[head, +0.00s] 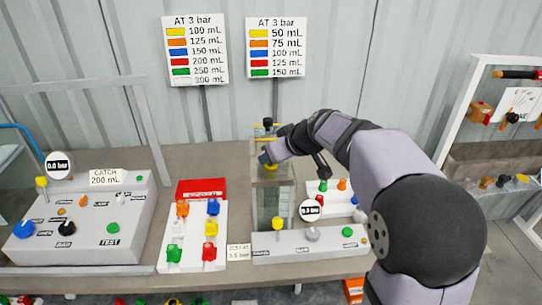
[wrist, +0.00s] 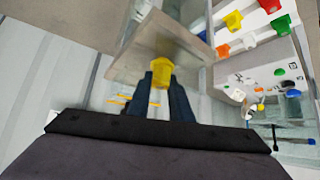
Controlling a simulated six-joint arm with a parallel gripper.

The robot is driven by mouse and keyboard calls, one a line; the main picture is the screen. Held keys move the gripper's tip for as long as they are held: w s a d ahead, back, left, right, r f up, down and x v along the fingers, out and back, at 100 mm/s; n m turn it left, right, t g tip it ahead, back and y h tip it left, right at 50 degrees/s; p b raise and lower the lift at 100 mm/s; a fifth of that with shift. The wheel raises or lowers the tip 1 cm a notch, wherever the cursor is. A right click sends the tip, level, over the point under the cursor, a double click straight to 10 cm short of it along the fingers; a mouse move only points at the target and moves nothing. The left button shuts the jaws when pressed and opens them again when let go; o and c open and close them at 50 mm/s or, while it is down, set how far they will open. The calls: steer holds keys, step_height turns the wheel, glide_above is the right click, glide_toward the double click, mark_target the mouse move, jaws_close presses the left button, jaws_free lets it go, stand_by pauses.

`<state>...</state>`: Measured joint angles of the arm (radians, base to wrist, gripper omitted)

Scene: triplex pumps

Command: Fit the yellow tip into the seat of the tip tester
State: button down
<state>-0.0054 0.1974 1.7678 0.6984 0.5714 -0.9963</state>
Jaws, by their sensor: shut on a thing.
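My gripper (wrist: 163,78) is shut on the yellow tip (wrist: 162,73), which sits between the dark fingertips in the wrist view. In the head view my gripper (head: 267,160) is at the upper part of a clear-walled column, which appears to be the tip tester (head: 257,205), behind a grey control panel (head: 300,240). In the wrist view the tip is in front of or against a grey plate (wrist: 125,68) of this column. The seat is not clearly visible. I cannot tell whether the tip touches it.
A white rack (head: 193,240) with several coloured tips stands left of the column. Another rack (head: 330,196) stands to its right, partly behind my arm. A larger grey panel (head: 85,215) with knobs is at the left. Two signs (head: 195,50) hang on the back wall.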

steer(key=shift+f+b, duration=0.35)
steer(key=shift+f, duration=0.05)
steer(key=shift+r, duration=0.2)
steer(key=shift+r+p, duration=0.8)
steer(key=shift+r, duration=0.2)
steer(key=shift+b, duration=1)
stand_by(1.7)
steer(key=shift+f+b, duration=1.15)
steer(key=shift+b, duration=0.15)
